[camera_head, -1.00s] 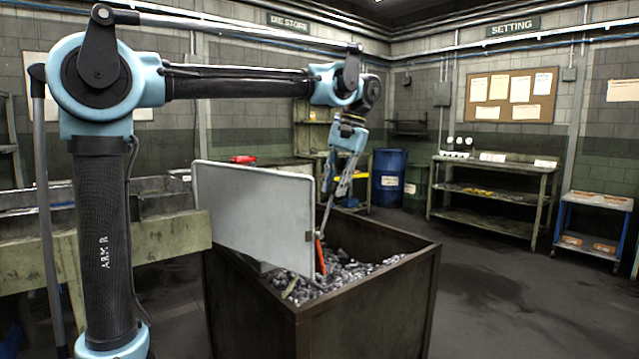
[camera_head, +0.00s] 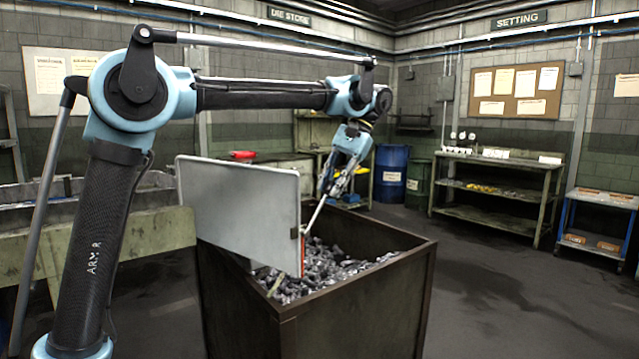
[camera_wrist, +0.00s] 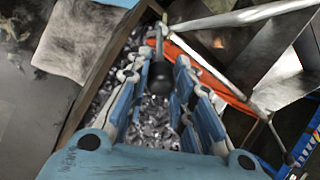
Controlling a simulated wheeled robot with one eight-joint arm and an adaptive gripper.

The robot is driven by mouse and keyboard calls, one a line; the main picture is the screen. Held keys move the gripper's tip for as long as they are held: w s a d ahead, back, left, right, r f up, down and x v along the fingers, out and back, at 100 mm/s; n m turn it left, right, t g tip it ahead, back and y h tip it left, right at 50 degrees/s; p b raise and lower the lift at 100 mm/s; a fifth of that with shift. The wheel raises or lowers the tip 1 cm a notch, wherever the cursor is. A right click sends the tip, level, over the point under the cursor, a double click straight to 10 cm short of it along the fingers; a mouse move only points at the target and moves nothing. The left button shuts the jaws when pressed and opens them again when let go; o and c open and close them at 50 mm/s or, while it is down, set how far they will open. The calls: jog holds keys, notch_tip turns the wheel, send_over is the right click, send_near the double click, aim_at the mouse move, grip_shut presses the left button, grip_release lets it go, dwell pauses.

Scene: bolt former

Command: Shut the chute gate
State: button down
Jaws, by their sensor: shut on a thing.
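My gripper (camera_head: 330,188) is above the steel bin, right of the large pale grey panel of the chute (camera_head: 240,205). In the wrist view its fingers (camera_wrist: 158,68) are closed around a dark round knob (camera_wrist: 161,76) on a short rod. In the head view a thin pale rod (camera_head: 315,215) slants from the fingertips down to the panel's right edge. An orange plate, apparently the chute gate (camera_wrist: 212,68), runs diagonally right of the fingers in the wrist view. In the head view only a narrow orange strip of it (camera_head: 302,262) shows; the panel hides the rest.
The open steel bin (camera_head: 345,300) holds many loose metal pieces below the gripper. A blue drum (camera_head: 389,175) and a green bench (camera_head: 495,190) stand behind to the right. The floor right of the bin is clear.

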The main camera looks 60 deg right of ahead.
jog(key=shift+w+d, duration=0.1)
jog(key=shift+d, duration=0.1)
jog(key=c, duration=1.7)
grip_release()
jog(key=shift+f, duration=0.1)
jog(key=shift+o, duration=0.2)
jog(key=shift+r, duration=0.2)
jog(key=v, duration=1.1)
jog(key=shift+r, duration=0.25)
jog(key=shift+d, duration=0.1)
